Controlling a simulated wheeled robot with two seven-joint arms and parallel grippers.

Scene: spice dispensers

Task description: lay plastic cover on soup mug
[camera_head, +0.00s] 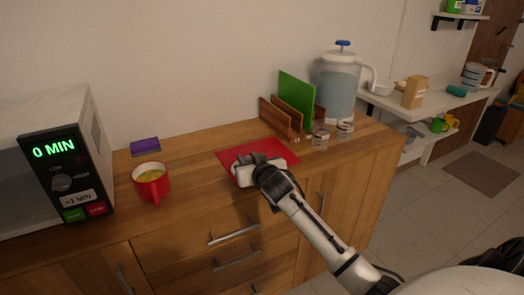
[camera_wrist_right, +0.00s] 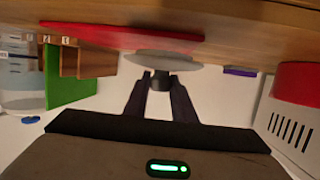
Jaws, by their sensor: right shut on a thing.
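The soup mug (camera_head: 152,183) is red with yellow soup in it and stands on the wooden counter, right of the microwave. Its red side also shows at the right edge of the right wrist view (camera_wrist_right: 299,84). My right gripper (camera_head: 246,168) is over the red mat, to the right of the mug and apart from it. In the right wrist view it is shut on the dark knob of the round grey plastic cover (camera_wrist_right: 165,59). The cover is close to the red mat; I cannot tell whether it touches it. My left gripper is not in view.
The red mat (camera_head: 285,152) lies on the counter. Behind it stand a wooden rack with a green board (camera_head: 297,92), a water pitcher (camera_head: 338,88) and small glass jars (camera_head: 320,139). A purple sponge (camera_head: 145,146) lies behind the mug. The microwave (camera_head: 60,165) stands left.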

